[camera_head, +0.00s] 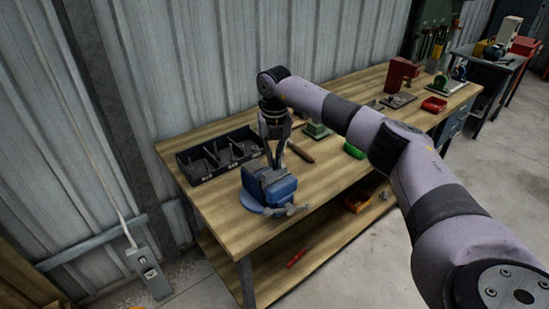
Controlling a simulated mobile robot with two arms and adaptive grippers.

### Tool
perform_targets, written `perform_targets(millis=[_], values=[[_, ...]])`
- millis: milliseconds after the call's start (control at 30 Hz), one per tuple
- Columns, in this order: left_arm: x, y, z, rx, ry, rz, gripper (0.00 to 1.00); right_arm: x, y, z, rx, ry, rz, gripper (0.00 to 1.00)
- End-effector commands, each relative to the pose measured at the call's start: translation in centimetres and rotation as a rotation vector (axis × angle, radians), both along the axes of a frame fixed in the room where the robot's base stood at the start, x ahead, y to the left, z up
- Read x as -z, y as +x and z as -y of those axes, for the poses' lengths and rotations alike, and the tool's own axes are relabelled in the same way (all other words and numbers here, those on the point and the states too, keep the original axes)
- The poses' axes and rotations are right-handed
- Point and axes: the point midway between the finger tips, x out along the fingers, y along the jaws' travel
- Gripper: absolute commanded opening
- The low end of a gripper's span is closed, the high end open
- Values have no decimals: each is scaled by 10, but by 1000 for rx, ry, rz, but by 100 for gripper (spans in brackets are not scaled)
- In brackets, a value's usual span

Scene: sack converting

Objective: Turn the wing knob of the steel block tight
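A blue bench vise (280,190) stands near the front left corner of the wooden workbench. My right arm reaches in from the right, and my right gripper (275,163) points down with its fingertips right at the top of the vise jaws. The fingers are small and dark here, and I cannot tell whether they are open or shut on something. I cannot make out the steel block or its wing knob; the gripper and vise may hide them. My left gripper is not in view.
A black divided tray (203,178) lies left of the vise, close to the wall. A hammer (300,152) and a green bin (353,151) lie to the right. A red machine (401,76) stands farther along. The bench front (236,235) is clear.

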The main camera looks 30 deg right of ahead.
Motion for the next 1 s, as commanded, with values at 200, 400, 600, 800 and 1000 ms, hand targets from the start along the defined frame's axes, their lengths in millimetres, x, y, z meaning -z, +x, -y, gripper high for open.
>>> perform_targets(millis=[200, 400, 600, 800, 1000], values=[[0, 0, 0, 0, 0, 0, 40, 0, 0, 0, -1, 1, -2, 24], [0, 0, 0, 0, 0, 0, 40, 1, -1, 0, -2, 0, -3, 28], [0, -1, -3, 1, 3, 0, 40, -3, -1, 0, -2, 0, -3, 28], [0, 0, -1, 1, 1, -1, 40, -34, 0, -1, -2, 2, 1, 28], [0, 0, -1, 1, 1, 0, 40, -77, 0, 0, -2, 0, 1, 28]])
